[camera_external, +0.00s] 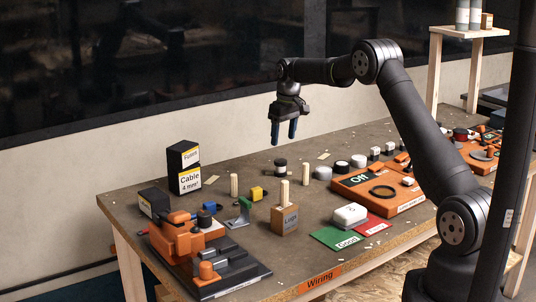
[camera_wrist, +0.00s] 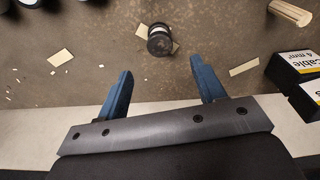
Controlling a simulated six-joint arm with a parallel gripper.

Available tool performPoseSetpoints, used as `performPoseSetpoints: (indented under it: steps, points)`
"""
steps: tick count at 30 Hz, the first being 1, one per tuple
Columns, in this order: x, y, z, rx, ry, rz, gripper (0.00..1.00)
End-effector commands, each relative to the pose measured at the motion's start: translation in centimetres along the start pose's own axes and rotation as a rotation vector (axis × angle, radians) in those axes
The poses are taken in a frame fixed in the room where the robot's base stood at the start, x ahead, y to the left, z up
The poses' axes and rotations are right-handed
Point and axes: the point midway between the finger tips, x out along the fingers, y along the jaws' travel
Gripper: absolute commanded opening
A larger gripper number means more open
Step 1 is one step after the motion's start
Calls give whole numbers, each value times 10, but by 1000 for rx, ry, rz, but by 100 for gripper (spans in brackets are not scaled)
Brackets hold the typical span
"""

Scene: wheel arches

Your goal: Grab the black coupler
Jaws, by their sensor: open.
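A small black cylinder with a pale band, which looks like the black coupler (camera_external: 280,166), stands on the brown workbench (camera_external: 325,145) towards its back edge. It also shows in the wrist view (camera_wrist: 160,46), just beyond the fingertips and between their lines. My gripper (camera_external: 283,138) hangs above the bench, fingers pointing down, over the area of this cylinder. Its blue fingers are spread apart with nothing between them, as the wrist view (camera_wrist: 161,66) also shows.
Black boxes labelled Fuses and Cable (camera_external: 189,181) stand to the left. Wooden pegs (camera_external: 234,186), a yellow block (camera_external: 257,193) and a wooden Logs box (camera_external: 285,217) stand nearby. A grey cylinder (camera_external: 323,173) and an orange Off panel (camera_external: 365,192) lie to the right. Small scraps lie scattered.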

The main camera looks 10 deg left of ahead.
Motion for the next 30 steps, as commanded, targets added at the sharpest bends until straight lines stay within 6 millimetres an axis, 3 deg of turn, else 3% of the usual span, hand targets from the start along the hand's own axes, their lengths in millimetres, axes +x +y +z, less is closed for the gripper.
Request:
performPoseSetpoints:
  steps: [6, 16, 24, 30]
  points:
    - [42, 0, 0, 0, -1, 0, 63]
    - [64, 0, 0, 0, 0, 0, 63]
    - [103, 0, 1, 0, -1, 0, 63]
    - [107, 1, 1, 0, 2, 0, 63]
